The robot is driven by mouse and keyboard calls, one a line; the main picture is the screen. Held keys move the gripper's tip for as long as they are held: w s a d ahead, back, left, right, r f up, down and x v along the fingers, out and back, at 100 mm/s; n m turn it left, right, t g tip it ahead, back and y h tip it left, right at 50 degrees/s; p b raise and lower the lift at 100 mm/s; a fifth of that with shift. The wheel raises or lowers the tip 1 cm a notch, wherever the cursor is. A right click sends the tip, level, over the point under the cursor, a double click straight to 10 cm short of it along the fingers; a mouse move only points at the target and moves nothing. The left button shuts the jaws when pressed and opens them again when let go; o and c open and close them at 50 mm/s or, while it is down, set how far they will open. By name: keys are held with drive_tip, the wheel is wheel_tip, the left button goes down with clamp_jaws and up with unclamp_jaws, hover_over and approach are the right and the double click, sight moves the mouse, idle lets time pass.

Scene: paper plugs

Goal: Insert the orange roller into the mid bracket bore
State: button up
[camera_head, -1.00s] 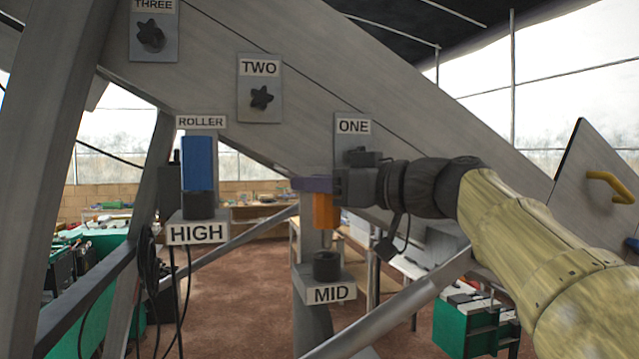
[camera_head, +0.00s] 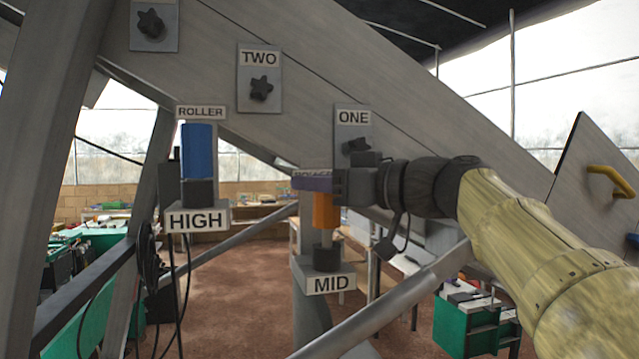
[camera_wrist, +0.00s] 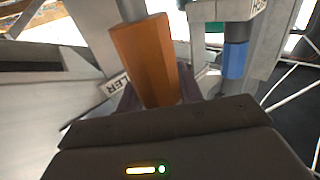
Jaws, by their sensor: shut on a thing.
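The orange roller (camera_head: 325,210) hangs upright below my gripper (camera_head: 313,182), whose purple fingers are shut on its upper part. A thin grey pin shows under the roller in the head view, reaching down to about the top of the black mid bracket bore (camera_head: 327,260). I cannot tell whether the pin tip has entered the bore. The orange body is above the bore with a small gap. The bore stands on the bracket labelled MID (camera_head: 330,283). In the wrist view the roller (camera_wrist: 146,55) points away from my gripper, and its far end meets a grey shaft.
A blue roller (camera_head: 197,152) stands in the bracket labelled HIGH (camera_head: 197,219), left of my gripper. Knob plates ONE (camera_head: 352,118) and TWO (camera_head: 259,58) sit on the sloping grey beam behind. A diagonal grey tube (camera_head: 390,305) runs below right of the mid bracket.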

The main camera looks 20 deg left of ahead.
drive_tip(key=shift+f+b, duration=1.2)
drive_tip(key=shift+b, duration=0.15)
idle(0.3)
drive_tip(key=o, duration=1.1)
drive_tip(key=shift+s+d, duration=0.15)
drive_tip(key=shift+d, duration=0.4)
drive_tip(key=b+v, duration=0.4)
drive_tip(key=v, duration=1.2)
drive_tip(key=shift+s+d+r, duration=0.1)
drive_tip(key=shift+d, duration=0.05)
